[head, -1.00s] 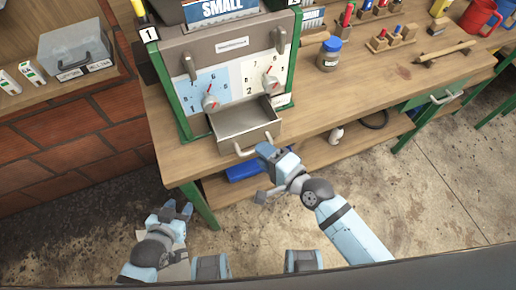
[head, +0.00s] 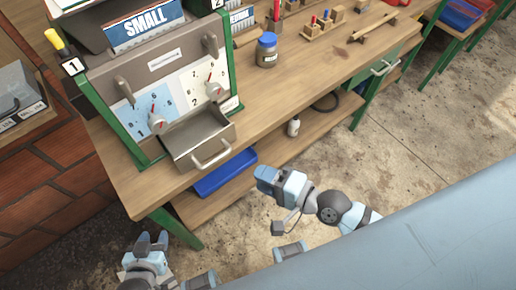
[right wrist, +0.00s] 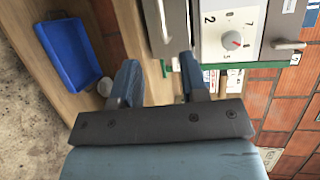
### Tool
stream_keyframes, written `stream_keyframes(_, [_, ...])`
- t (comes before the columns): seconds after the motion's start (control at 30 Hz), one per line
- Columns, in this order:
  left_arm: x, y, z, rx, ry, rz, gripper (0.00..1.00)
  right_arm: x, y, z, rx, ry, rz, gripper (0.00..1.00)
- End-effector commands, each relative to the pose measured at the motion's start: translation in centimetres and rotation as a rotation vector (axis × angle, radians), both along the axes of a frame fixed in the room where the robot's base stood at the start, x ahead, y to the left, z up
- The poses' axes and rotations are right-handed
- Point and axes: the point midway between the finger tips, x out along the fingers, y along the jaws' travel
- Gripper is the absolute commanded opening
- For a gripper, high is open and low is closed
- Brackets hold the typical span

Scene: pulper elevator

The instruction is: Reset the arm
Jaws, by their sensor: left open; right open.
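My right gripper (head: 271,202) is open and empty in the head view, out in front of the bench and to the right of the open drawer (head: 200,138). Its two spread fingers also show in the right wrist view (right wrist: 160,78), with nothing between them. The drawer's handle (head: 211,153) is clear of the gripper. My left gripper (head: 152,240) is open and empty at the bottom left of the head view, low in front of the bench.
The machine with dials (head: 170,85) and a "SMALL" label stands on the wooden bench (head: 290,100). A blue bin (head: 225,172) sits on the lower shelf. A blue-lidded jar (head: 266,52) stands right of the machine. Concrete floor (head: 425,130) is free at right.

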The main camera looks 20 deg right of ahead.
Motion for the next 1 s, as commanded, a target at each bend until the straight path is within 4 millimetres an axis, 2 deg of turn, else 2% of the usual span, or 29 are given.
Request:
stream_keyframes(0.23, [0.0,0.0,0.1,0.000,0.000,0.000,0.43,0.0,0.0,0.0,-0.006,-0.002,-0.001,0.40])
stream_keyframes(0.33, [0.0,0.0,1.0,0.000,0.001,0.000,0.43,0.2,-0.4,0.0,-0.100,-0.050,-0.004,0.40])
stream_keyframes(0.47, [0.0,0.0,3.3,0.002,0.001,0.000,0.43,0.5,-1.9,-0.8,-0.446,-0.196,0.006,0.40])
stream_keyframes(0.6, [0.1,0.2,6.0,0.002,-0.005,0.004,0.43,0.3,-4.5,-2.7,-0.921,-0.341,0.076,0.40])
stream_keyframes(0.7, [0.1,0.4,7.3,0.004,-0.010,0.007,0.43,-0.3,-6.1,-4.1,-1.195,-0.399,0.156,0.40])
stream_keyframes(0.83, [0.2,0.6,7.9,0.006,-0.011,0.011,0.43,-1.0,-7.5,-5.3,-1.405,-0.436,0.241,0.40])
stream_keyframes(1.0, [0.1,0.6,7.6,0.006,-0.008,0.012,0.43,-1.1,-7.9,-5.9,-1.466,-0.447,0.270,0.40])
